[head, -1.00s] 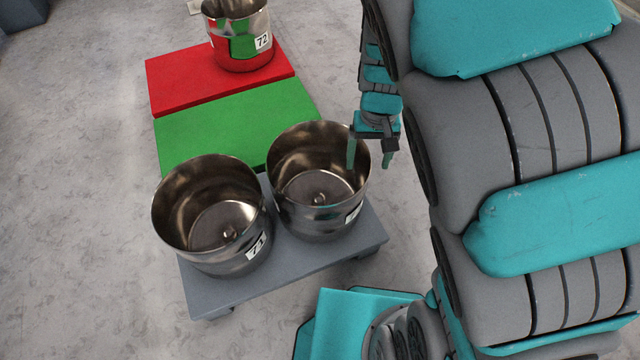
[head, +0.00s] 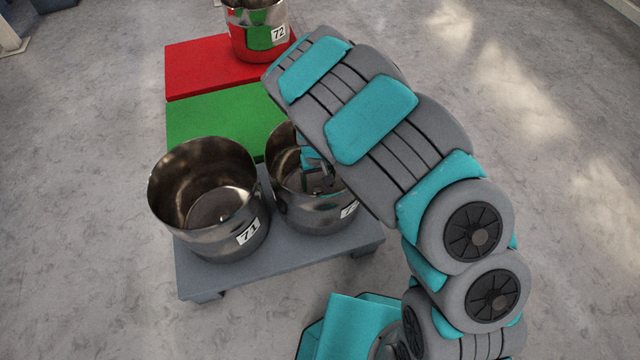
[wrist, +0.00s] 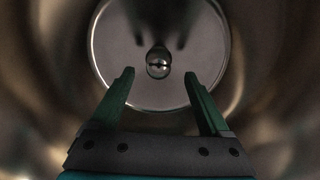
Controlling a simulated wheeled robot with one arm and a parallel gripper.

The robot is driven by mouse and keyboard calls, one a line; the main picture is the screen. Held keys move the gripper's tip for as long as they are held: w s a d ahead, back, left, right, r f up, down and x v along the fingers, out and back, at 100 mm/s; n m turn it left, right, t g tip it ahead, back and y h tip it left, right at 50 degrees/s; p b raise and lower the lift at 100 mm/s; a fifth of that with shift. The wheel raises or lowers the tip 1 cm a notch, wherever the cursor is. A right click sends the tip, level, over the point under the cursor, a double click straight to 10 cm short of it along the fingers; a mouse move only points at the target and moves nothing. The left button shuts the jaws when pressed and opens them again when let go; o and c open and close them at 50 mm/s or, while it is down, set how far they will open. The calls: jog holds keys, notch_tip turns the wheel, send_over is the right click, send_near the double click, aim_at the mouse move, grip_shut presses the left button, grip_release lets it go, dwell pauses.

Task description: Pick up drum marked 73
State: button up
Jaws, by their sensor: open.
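A metal drum (head: 310,212) stands open-topped at the right of the grey platform. Its label shows a 7, but the second digit is hard to read. My gripper (head: 318,178) reaches down inside this drum, and my arm hides part of its rim. In the wrist view the fingers (wrist: 160,75) are open and empty, pointing at the drum's round floor. A small shiny knob (wrist: 158,65) on the floor shows just beyond the fingertips, midway between them. Whether they reach it in depth I cannot tell.
A drum marked 71 (head: 212,235) stands close to the left on the same grey platform (head: 275,270). Behind are a bare green pad (head: 215,118) and a red pad (head: 195,70), with a drum marked 72 (head: 262,45) on the red one. The floor around is clear.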

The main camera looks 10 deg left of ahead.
aim_at(318, 190)
jog(key=shift+w+f, duration=0.15)
jog(key=shift+f, duration=1.35)
jog(key=shift+w+f, duration=0.1)
jog(key=shift+f, duration=1.35)
grip_shut()
jog(key=shift+r, duration=0.1)
